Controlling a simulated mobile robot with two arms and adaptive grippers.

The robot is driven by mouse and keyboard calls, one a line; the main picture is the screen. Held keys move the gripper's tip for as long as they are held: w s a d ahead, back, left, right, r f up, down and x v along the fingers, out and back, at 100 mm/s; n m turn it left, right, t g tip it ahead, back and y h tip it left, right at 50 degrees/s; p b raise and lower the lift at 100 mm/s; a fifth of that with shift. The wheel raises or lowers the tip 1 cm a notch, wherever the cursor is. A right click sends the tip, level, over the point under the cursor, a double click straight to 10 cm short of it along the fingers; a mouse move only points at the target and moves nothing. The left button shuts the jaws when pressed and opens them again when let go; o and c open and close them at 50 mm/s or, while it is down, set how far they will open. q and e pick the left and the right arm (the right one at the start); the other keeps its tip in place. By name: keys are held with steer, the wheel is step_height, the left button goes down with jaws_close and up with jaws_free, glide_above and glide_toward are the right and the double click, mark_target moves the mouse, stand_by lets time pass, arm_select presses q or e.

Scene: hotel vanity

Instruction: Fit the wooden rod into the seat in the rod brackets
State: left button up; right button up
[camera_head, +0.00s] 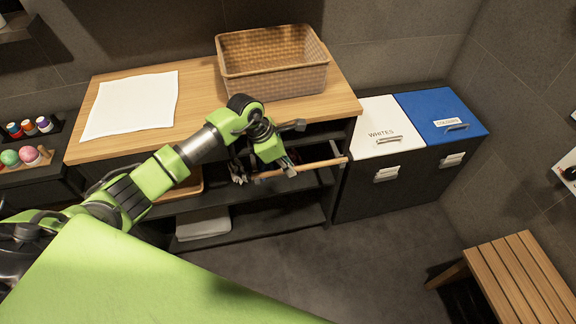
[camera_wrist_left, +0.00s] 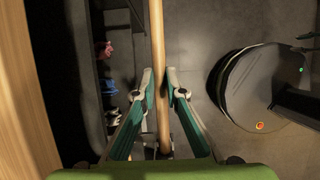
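The wooden rod (camera_head: 318,164) is a thin, light-wood bar in front of the open shelving under the counter. It slopes slightly up to the right in the head view. My left gripper (camera_head: 289,168) is closed around its middle. In the left wrist view the rod (camera_wrist_left: 158,45) runs top to bottom between the fingertips of my left gripper (camera_wrist_left: 160,82), which lie close on both sides. A dark bracket arm (camera_head: 336,148) shows near the rod's right end; I cannot tell whether the rod touches it. The other bracket is not clear. My right gripper is out of view.
The wooden counter (camera_head: 205,112) holds a woven basket (camera_head: 275,75) and a white cloth (camera_head: 132,104). To the right stand a white-lidded bin (camera_head: 385,118) and a blue-lidded bin (camera_head: 440,108). A slatted bench (camera_head: 520,275) is at lower right. The floor (camera_head: 370,255) between is clear.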

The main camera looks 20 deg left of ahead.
arm_select(q)
steer(key=o, duration=0.4)
steer(key=shift+o, duration=0.2)
